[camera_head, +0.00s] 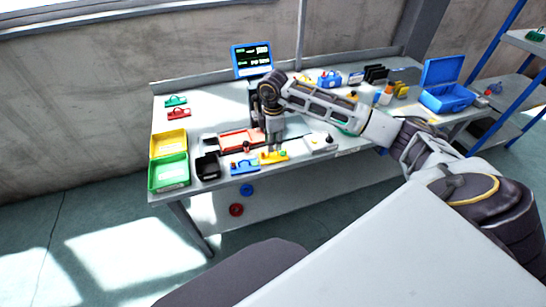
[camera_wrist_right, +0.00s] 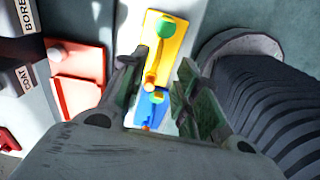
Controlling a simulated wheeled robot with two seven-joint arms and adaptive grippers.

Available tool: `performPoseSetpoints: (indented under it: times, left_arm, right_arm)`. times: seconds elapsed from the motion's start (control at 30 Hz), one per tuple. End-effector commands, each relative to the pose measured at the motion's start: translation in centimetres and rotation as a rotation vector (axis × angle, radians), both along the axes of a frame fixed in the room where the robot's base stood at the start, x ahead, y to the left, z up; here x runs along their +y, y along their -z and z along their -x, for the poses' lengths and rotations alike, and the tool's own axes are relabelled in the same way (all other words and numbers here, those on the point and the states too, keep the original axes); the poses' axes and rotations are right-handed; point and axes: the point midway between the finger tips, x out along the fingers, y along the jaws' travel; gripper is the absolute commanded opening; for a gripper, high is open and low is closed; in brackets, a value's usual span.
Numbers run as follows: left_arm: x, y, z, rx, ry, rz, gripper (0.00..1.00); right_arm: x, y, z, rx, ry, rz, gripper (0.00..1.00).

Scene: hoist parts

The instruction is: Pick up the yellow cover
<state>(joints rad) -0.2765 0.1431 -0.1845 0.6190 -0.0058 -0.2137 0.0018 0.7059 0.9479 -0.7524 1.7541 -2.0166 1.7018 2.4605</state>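The yellow cover (camera_head: 274,157) lies near the front edge of the workbench, with a green knob on top. It also shows in the right wrist view (camera_wrist_right: 172,48), upper middle, with a green round knob and an orange knob. My right gripper (camera_head: 273,147) points down just above the yellow cover. In the right wrist view its two fingers (camera_wrist_right: 160,75) are apart with nothing clamped between them. The near end of the yellow cover shows in the gap, beside a blue part (camera_wrist_right: 153,105). Whether the fingers touch the cover I cannot tell. My left gripper is not in view.
The blue part (camera_head: 243,166) lies left of the yellow cover, and a white part (camera_head: 320,143) to its right. A red tray (camera_head: 240,139) is behind. Yellow (camera_head: 168,144) and green (camera_head: 169,173) bins stand at the left. An open blue case (camera_head: 445,98) is at the right.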

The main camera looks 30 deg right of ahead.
Motion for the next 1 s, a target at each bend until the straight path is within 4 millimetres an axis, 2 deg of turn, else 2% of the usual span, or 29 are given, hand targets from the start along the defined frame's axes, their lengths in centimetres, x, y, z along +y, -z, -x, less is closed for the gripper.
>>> performPoseSetpoints:
  times: [0.5,1.0]
  left_arm:
    - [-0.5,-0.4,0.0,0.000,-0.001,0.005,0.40]
    - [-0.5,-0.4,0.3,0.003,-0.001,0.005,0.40]
  right_arm:
    - [-0.2,4.6,-0.4,0.002,0.000,-0.001,0.32]
    - [-0.3,5.1,-0.4,0.001,0.000,0.000,0.32]
